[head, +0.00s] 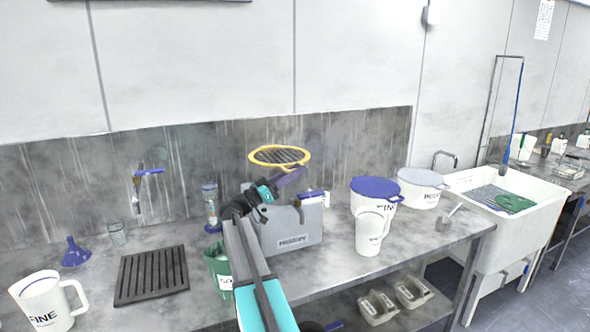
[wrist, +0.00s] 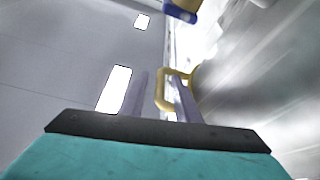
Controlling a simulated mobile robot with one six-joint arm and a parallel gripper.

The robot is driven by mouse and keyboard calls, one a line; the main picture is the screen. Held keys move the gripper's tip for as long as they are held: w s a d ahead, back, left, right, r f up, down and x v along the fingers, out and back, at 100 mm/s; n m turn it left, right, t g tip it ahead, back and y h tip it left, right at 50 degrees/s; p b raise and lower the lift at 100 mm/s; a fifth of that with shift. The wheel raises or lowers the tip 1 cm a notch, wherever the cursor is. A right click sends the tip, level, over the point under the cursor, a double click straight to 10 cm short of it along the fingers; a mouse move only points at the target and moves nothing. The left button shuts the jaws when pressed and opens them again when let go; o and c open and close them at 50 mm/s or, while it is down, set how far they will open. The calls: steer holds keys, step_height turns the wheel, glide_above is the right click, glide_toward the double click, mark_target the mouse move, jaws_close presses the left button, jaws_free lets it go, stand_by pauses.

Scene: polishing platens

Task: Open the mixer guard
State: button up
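The mixer (head: 292,235) is a grey box with a dark name label, standing on the bench against the back wall. Its guard (head: 280,156) is a yellow ring with dark mesh, lying nearly flat above the mixer's top. My gripper (head: 302,174) is beside the guard's right side, above the mixer. In the wrist view, a yellow handle loop (wrist: 161,90) shows between the two fingers of my gripper (wrist: 163,95). The fingers stand apart, with a gap visible beside the handle bar. My arm hides part of the mixer's left side.
A green container (head: 219,268) stands close to my arm on the left. A white jug (head: 370,232) and a blue-lidded bucket (head: 377,188) stand right of the mixer. A dark rack (head: 152,275) and a blue funnel (head: 75,252) are farther left. A sink (head: 505,217) is at the right.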

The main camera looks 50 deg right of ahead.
steer(key=shift+d, duration=0.2)
jaws_close()
steer(key=shift+s+r, duration=0.1)
steer(key=shift+r, duration=0.05)
